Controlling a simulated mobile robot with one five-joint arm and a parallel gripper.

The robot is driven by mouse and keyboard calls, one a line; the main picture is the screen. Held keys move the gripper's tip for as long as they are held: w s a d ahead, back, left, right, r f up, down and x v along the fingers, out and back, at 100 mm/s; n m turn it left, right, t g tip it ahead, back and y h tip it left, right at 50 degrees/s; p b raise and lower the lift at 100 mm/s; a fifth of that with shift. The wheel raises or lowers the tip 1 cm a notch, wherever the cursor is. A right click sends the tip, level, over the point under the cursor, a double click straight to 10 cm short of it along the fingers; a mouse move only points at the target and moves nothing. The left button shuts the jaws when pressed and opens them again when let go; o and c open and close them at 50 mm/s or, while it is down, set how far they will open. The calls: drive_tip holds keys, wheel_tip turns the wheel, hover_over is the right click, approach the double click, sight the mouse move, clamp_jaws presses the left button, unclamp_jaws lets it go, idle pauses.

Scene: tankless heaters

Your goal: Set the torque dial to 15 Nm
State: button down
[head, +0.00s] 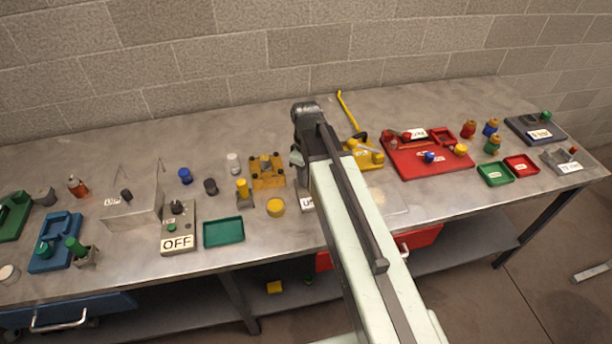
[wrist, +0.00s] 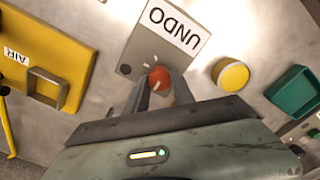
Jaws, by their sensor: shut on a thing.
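A red-orange dial (wrist: 159,76) with a white pointer line sits on a grey panel (wrist: 125,50) in the wrist view. Short pale tick marks lie around it. A white label reading UNDO (wrist: 174,26) is on the same panel and appears upside down. My gripper (wrist: 160,84) is shut on the dial, one finger on each side of it. I cannot read any Nm figures by the dial. In the head view my arm covers the dial and most of the panel; only part of the label (head: 307,203) shows.
A yellow round cap (wrist: 232,75) and a green tray (wrist: 296,93) lie to the right in the wrist view. A yellow fixture marked AIR (wrist: 50,48) stands left. In the head view, a box marked OFF (head: 178,243) and a red tray (head: 420,165) flank the arm.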

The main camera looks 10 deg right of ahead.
drive_tip(key=shift+m, duration=0.3)
drive_tip(key=m, duration=0.3)
drive_tip(key=shift+m, duration=0.4)
drive_tip(key=m, duration=0.4)
drive_tip(key=shift+m, duration=0.3)
drive_tip(key=m, duration=0.4)
drive_tip(key=shift+w+d, duration=0.1)
drive_tip(key=shift+m, duration=2.2)
drive_tip(key=c, duration=1.1)
unclamp_jaws()
drive_tip(key=shift+o, duration=0.2)
